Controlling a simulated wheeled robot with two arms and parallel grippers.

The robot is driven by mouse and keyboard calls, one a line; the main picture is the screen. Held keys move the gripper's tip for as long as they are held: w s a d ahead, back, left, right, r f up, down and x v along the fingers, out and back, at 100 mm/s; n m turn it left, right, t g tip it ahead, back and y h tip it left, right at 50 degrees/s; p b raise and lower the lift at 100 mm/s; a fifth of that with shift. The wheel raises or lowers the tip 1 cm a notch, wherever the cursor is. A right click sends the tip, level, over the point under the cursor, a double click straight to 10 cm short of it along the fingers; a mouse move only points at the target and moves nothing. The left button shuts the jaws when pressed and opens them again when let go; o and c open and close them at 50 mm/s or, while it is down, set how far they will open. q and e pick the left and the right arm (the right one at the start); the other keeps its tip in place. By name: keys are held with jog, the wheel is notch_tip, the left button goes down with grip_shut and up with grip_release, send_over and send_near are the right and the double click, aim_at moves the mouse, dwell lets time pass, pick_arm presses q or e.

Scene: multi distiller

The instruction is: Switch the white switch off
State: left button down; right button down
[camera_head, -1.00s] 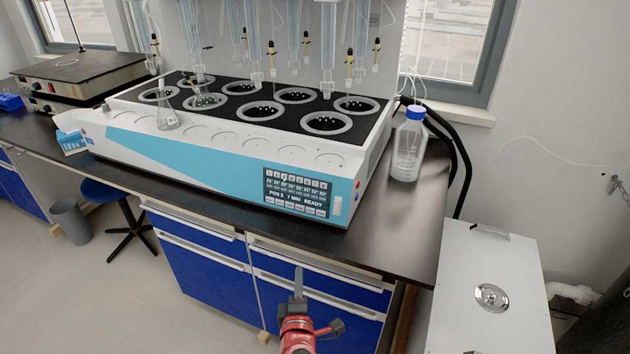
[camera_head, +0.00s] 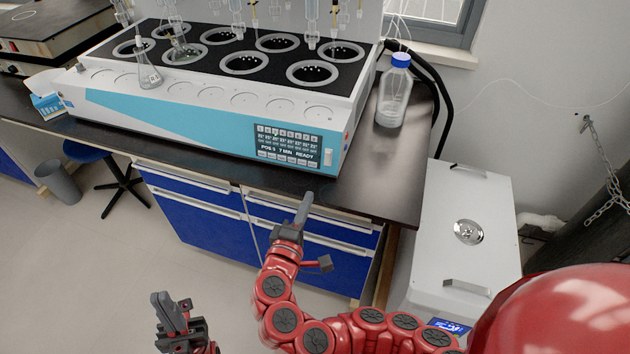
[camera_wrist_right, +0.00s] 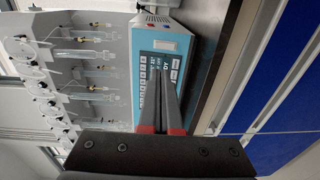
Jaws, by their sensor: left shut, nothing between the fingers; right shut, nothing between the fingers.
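The distiller (camera_head: 200,115) is a long white and light-blue machine on the dark bench. Its white switch (camera_head: 327,157) is on the front panel, just right of the dark display (camera_head: 288,147). In the right wrist view the switch (camera_wrist_right: 166,45) is beyond the fingertips, past the display (camera_wrist_right: 160,75). My right gripper (camera_head: 305,203) is shut and empty, below and in front of the panel, apart from it. In the wrist view its fingers (camera_wrist_right: 169,92) cover part of the display. My left gripper (camera_head: 163,308) is shut and empty, low at the left over the floor. The switch's position is too small to tell.
A blue-capped bottle (camera_head: 394,92) stands on the bench right of the distiller. A flask (camera_head: 149,74) stands on its front ledge. Blue drawers (camera_head: 205,225) lie below the bench edge. A white cabinet (camera_head: 450,230) stands at the right.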

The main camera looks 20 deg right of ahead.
aim_at(327, 156)
jog(key=p+x, duration=0.2)
jog(key=x, duration=1)
jog(key=shift+d, duration=0.2)
jog(key=shift+w+d+f, duration=0.1)
jog(key=shift+w+d, duration=0.2)
jog(key=shift+w, duration=0.3)
